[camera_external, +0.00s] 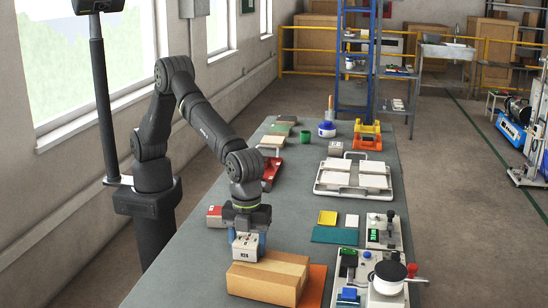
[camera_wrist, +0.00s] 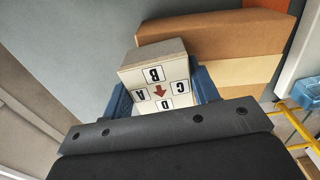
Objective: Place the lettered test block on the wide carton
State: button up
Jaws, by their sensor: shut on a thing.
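The lettered test block (camera_external: 246,247) is a pale cube with dark markings. In the wrist view its face (camera_wrist: 160,90) shows letters A, B, C and D around a red arrow. My gripper (camera_external: 247,240) points down with its blue fingers shut on the block's sides; the fingers also show in the wrist view (camera_wrist: 160,98). The wide carton (camera_external: 270,277) is a brown cardboard box at the near end of the table. It also shows in the wrist view (camera_wrist: 215,35), beside the block. The block is behind the carton's upper left edge in the external view; I cannot tell whether they touch.
An orange mat (camera_external: 315,287) lies right of the carton. Instruments (camera_external: 385,280) stand at the near right. A teal mat (camera_external: 335,235) and a yellow tile (camera_external: 327,217) lie behind. A red-and-grey block (camera_external: 215,216) sits left of my gripper. A white tray (camera_external: 352,193) holds tiles.

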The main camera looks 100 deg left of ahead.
aim_at(247, 239)
jog(key=o, duration=1.2)
jog(key=shift+o, duration=0.2)
notch_tip(247, 239, up, 12)
notch_tip(247, 239, down, 12)
jog(key=shift+r, duration=1.8)
jog(key=shift+f, duration=0.1)
